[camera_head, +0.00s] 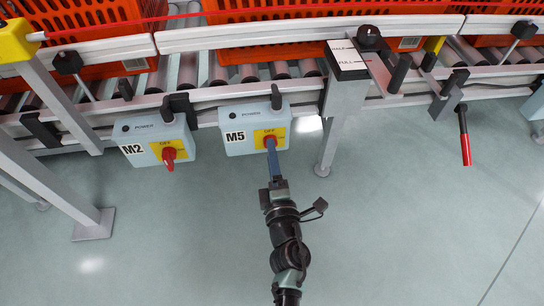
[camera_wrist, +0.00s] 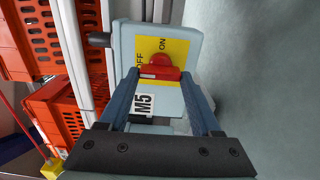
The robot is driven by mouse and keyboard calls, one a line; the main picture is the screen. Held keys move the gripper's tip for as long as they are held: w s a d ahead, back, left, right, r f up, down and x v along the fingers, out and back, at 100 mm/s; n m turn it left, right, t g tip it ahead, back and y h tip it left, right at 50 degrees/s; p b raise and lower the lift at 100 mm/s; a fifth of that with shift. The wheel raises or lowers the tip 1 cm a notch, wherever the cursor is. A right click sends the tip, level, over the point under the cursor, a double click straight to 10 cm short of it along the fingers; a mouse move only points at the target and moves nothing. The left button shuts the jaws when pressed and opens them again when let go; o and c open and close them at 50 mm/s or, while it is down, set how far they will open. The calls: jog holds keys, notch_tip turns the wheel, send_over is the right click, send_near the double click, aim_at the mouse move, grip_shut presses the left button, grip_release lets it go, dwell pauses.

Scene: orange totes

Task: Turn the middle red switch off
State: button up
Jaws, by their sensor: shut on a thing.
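The M5 switch box (camera_head: 240,136) is light blue-grey, with a yellow plate and a red rotary switch (camera_head: 270,140). My gripper (camera_head: 271,147) reaches up to this switch from below in the head view, and its fingers partly hide the knob. In the wrist view, the M5 box (camera_wrist: 143,35) fills the upper middle, and the red knob (camera_wrist: 160,66) sits between my two blue fingers, which are shut on it. The knob's bar lies across the picture, its left end near the OFF lettering. ON is printed above it. The M2 box (camera_head: 145,128) with its red switch (camera_head: 169,156) hangs to the left.
A conveyor with grey rollers (camera_head: 188,72) and orange totes (camera_head: 285,45) runs behind the boxes. A support leg (camera_head: 332,145) stands right of M5. A red-handled lever (camera_head: 464,140) hangs further right. The floor (camera_head: 400,230) in front is clear.

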jog(key=o, duration=1.4)
jog(key=s+p, duration=0.1)
jog(key=s, duration=0.3)
jog(key=s+d+p, duration=0.1)
jog(key=s, duration=0.3)
jog(key=s+p, duration=0.2)
jog(key=s, duration=0.3)
jog(key=shift+d, duration=0.2)
